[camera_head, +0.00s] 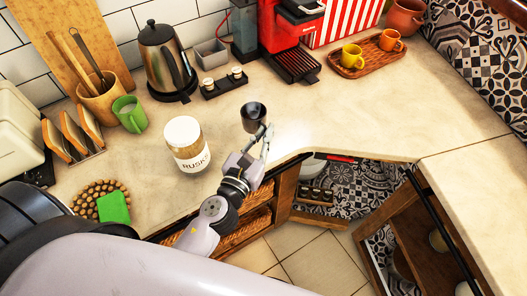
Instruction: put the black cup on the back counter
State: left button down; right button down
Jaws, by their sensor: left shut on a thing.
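The black cup (254,112) is small and dark, with its open mouth facing up, slightly tilted. My left gripper (262,136) is shut on its lower part, from the near side. The cup is over the back counter (345,112), a pale stone top along the tiled wall. I cannot tell whether the cup's base touches the counter, since the fingers hide it. My right gripper is not in view.
A rusks jar (187,147) stands left of my gripper. A kettle (166,62), a shaker rack (222,84) and a red coffee machine (290,35) stand behind. A wooden tray (367,57) holds yellow and orange cups. The counter right of the cup is clear.

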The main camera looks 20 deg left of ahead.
pick_arm(q)
jog(key=shift+f, duration=0.45)
notch_tip(320, 180, down, 4)
jog(key=b, duration=0.3)
jog(key=shift+r+b, duration=0.1)
jog(key=shift+b, duration=0.2)
jog(key=shift+f, duration=0.2)
jog(key=c, duration=1.8)
grip_release()
jog(key=shift+o, duration=0.2)
